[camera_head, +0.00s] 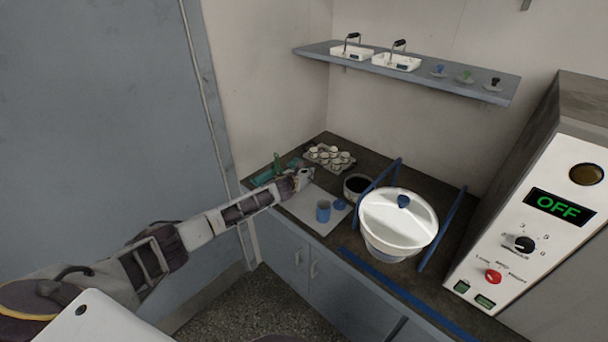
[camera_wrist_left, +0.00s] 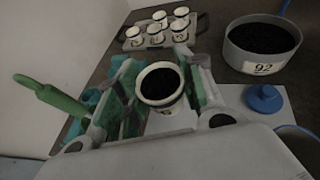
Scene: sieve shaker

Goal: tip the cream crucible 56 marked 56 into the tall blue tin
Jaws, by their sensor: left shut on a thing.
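My left gripper (camera_head: 302,177) is shut on a cream crucible (camera_wrist_left: 161,88), held upright between its green-padded fingers; it also shows in the left wrist view (camera_wrist_left: 160,95). The crucible has a dark rim and is filled with dark grains. I cannot read its mark. The tall blue tin (camera_head: 323,212) stands open on a pale mat (camera_head: 304,207), below and in front of the gripper. The tin does not show clearly in the wrist view. A blue lid (camera_head: 340,204) lies beside the tin, also in the wrist view (camera_wrist_left: 264,98). My right gripper is not in view.
A tray (camera_head: 308,157) of several cream crucibles stands at the back. A grey pan marked 92 (camera_wrist_left: 262,62) holds dark grains. A large white lidded bowl (camera_head: 400,240), blue bars and a machine reading OFF (camera_head: 558,204) are to the right.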

